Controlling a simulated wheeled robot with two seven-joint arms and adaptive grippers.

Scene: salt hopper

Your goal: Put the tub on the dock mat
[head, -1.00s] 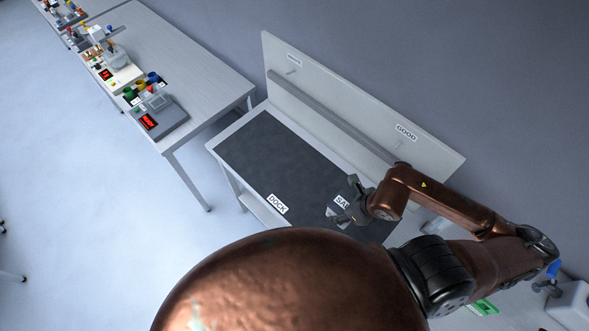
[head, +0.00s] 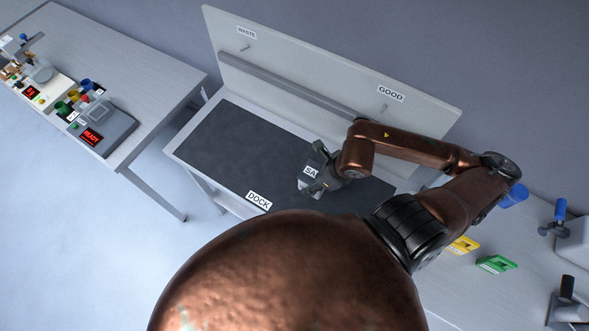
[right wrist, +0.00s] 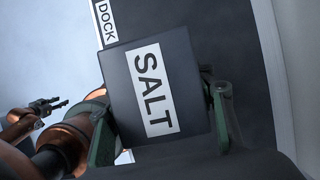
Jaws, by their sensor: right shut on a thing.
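The tub (head: 309,186) has a SALT label on its dark top, which fills the middle of the right wrist view (right wrist: 120,85). My right gripper (head: 314,170) is shut on it, with one finger on each side in the right wrist view (right wrist: 163,122). The dark dock mat (head: 250,145) lies on the bench, with a DOCK label at its front edge. The tub is over the right part of the mat; I cannot tell whether it touches it. My left gripper (right wrist: 50,106) shows small at the left of the right wrist view, fingers seemingly apart, empty.
A back panel (head: 310,65) with WASTE and GOOD labels and a grey rail stands behind the mat. The mat's left part is clear. A table at left holds a scale (head: 105,127) reading READY. Yellow and green items (head: 497,264) lie at right.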

